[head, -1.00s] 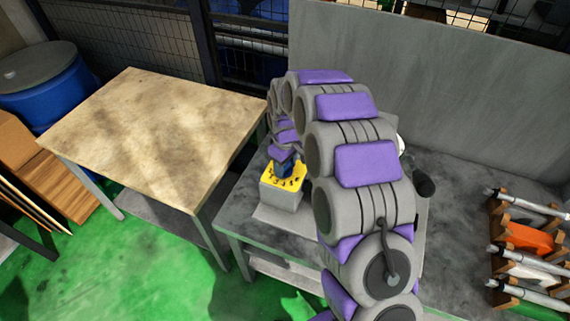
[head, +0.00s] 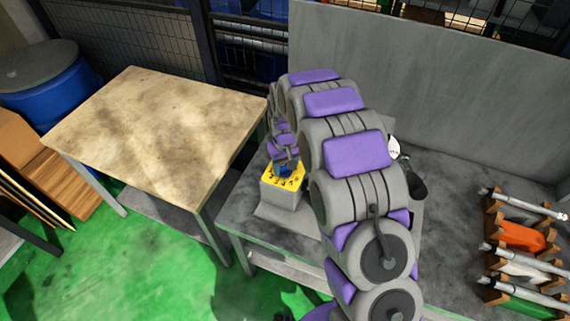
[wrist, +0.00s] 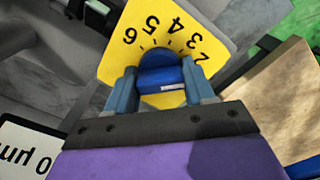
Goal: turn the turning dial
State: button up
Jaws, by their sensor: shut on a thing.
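The turning dial is a blue knob with a white mark; in the wrist view the knob (wrist: 160,79) sits on a yellow face plate (wrist: 188,26) with black numbers, 2 to 6 readable. In the head view the yellow-topped grey dial box (head: 280,194) stands on the grey table. My gripper (wrist: 160,88) has one finger on each side of the knob and is shut on it. In the head view my gripper (head: 284,168) is over the yellow top, partly hidden by my own arm. The face below the knob is hidden by the gripper.
A wooden-topped table (head: 150,125) stands to the left, with a blue barrel (head: 45,85) behind it. A rack with an orange piece (head: 522,235) and several silver tools lies on the right of the grey table (head: 440,235). A grey panel (head: 430,80) closes off the back.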

aim_at(285, 164)
jog(key=o, duration=1)
notch_tip(285, 164, up, 17)
jog(key=p, duration=0.2)
jog(key=shift+a+r, duration=0.1)
dwell(0.4)
